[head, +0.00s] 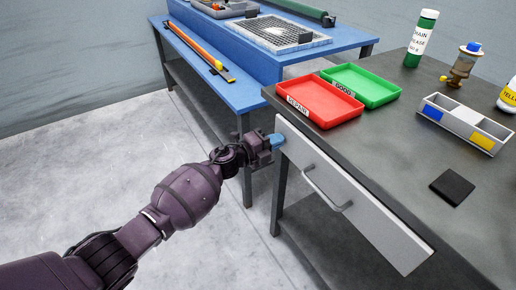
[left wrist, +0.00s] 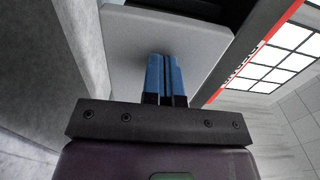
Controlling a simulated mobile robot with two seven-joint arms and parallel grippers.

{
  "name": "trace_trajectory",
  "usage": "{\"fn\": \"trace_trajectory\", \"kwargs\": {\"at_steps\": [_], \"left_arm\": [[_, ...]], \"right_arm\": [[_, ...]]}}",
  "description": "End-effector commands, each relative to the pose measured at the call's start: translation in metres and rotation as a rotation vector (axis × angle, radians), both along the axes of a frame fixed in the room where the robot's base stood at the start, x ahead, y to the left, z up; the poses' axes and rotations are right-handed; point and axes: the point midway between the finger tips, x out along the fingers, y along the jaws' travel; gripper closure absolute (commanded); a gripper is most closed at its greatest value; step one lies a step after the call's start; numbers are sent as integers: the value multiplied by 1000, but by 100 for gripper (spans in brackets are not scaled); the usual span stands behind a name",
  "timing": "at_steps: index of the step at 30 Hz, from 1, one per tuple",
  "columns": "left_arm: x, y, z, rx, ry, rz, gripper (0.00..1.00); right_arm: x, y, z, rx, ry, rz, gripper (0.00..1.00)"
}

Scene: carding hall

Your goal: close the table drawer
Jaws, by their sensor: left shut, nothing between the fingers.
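The table drawer shows its light grey front (head: 370,218) along the near side of the dark-topped table (head: 400,130). A bar handle (head: 325,190) is on that front. The front appears to stand a little out from the table edge; how far is hard to tell. My left gripper (head: 276,141) is at the left end of the drawer front, its blue fingers shut and empty. In the left wrist view the shut fingers (left wrist: 166,75) point at the grey drawer front (left wrist: 130,32). Whether they touch it I cannot tell. My right gripper is not in view.
On the table are a red tray (head: 310,112), a green tray (head: 378,85), a green bottle (head: 421,40), an oiler (head: 463,65), a divided box (head: 431,112) and a black pad (head: 452,187). A blue bench (head: 240,92) stands behind. The floor at left is clear.

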Motion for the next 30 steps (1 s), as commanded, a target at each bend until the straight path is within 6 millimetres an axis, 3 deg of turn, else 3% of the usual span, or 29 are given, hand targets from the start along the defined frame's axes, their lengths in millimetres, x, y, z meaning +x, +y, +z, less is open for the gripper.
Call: {"fn": "trace_trajectory", "kwargs": {"at_steps": [4, 12, 25, 30], "left_arm": [[9, -14, -3, 1, 3, -1, 100], [16, -23, 1, 0, -1, 1, 100], [17, -24, 6, -4, -6, 2, 100], [14, -14, 7, -4, -7, 2, 100]], "right_arm": [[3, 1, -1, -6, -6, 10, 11], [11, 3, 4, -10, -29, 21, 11], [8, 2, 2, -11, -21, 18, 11], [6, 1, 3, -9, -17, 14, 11]]}}
